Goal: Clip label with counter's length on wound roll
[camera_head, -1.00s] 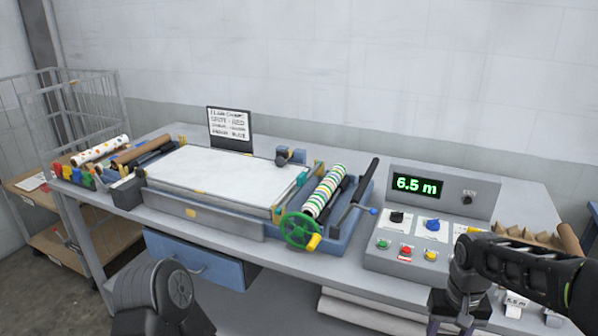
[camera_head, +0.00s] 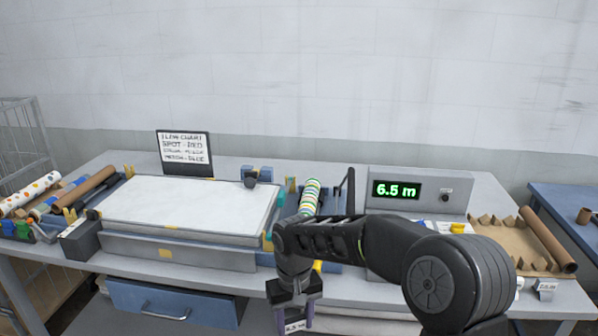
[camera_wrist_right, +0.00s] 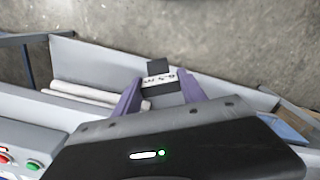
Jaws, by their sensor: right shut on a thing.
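The counter (camera_head: 396,190) on the grey control box shows 6.5 m in green. The wound roll (camera_head: 310,192), striped green, yellow and white, lies at the right end of the press; my right arm hides much of it. My right gripper (camera_head: 294,311) is shut on a small white label (camera_head: 295,327) in front of the bench, below the roll and apart from it. In the right wrist view the label (camera_wrist_right: 159,80) sits between the purple fingers, its print upside down and seeming to read 6.5. My left gripper is out of view.
The flat white press bed (camera_head: 190,204) fills the left of the bench. A sign (camera_head: 185,153) stands behind it. A tray (camera_head: 500,241) with brown pieces and a tube lies at the right. Rolls (camera_head: 30,193) are at the far left.

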